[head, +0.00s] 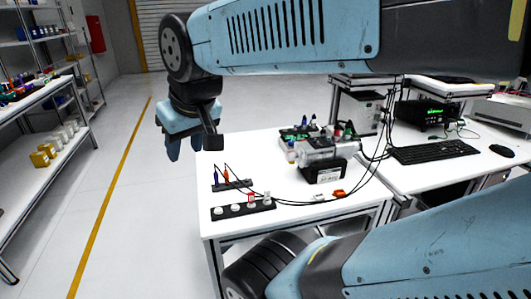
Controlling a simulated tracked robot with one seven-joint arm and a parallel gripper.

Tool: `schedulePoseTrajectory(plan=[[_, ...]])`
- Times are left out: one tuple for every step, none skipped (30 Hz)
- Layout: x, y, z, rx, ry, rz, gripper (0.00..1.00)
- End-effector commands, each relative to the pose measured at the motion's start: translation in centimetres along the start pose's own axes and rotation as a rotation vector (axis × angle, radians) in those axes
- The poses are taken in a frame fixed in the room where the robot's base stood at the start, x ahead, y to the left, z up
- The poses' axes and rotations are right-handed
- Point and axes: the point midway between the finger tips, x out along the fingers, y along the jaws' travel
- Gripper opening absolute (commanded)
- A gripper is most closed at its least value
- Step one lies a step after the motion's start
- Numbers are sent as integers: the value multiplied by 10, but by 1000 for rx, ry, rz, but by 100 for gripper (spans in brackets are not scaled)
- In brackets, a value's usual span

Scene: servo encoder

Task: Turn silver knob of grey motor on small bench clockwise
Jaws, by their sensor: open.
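The small bench (228,153) is a white table in the middle of the head view. The grey motor (318,150) sits on a black block on this bench, right of its middle. Its silver knob is too small to tell apart clearly from the motor body. My gripper (184,148) hangs from my arm at the upper left of the bench, fingers pointing down. It is open and empty, well to the left of the motor and apart from it.
A dark strip with white and red pieces (243,209) lies at the bench's front left. A rack with blue and orange items (232,185) stands behind it. Black cables run across the bench. A desk with a keyboard (434,152) adjoins at right. Shelves stand at left.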

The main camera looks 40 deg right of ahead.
Motion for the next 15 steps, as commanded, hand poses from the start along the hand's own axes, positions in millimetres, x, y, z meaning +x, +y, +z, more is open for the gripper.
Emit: schedulePoseTrajectory(plan=[[0,0,0,0,0,0,46],[0,0,0,0,0,0,49],[0,0,-1,-4,-4,2,53],[1,1,-1,-10,-10,5,56],[2,3,-2,-19,-19,9,59],[5,5,-3,-34,-35,16,61],[7,7,-5,-50,-52,24,61],[10,9,-6,-68,-71,33,61],[14,12,-8,-95,-100,46,61],[18,15,-10,-122,-127,57,61],[21,19,-12,-150,-154,66,61],[27,25,-14,-191,-193,80,61],[31,30,-16,-221,-226,90,61],[35,35,-18,-252,-258,98,61],[40,41,-20,-294,-300,109,61]])
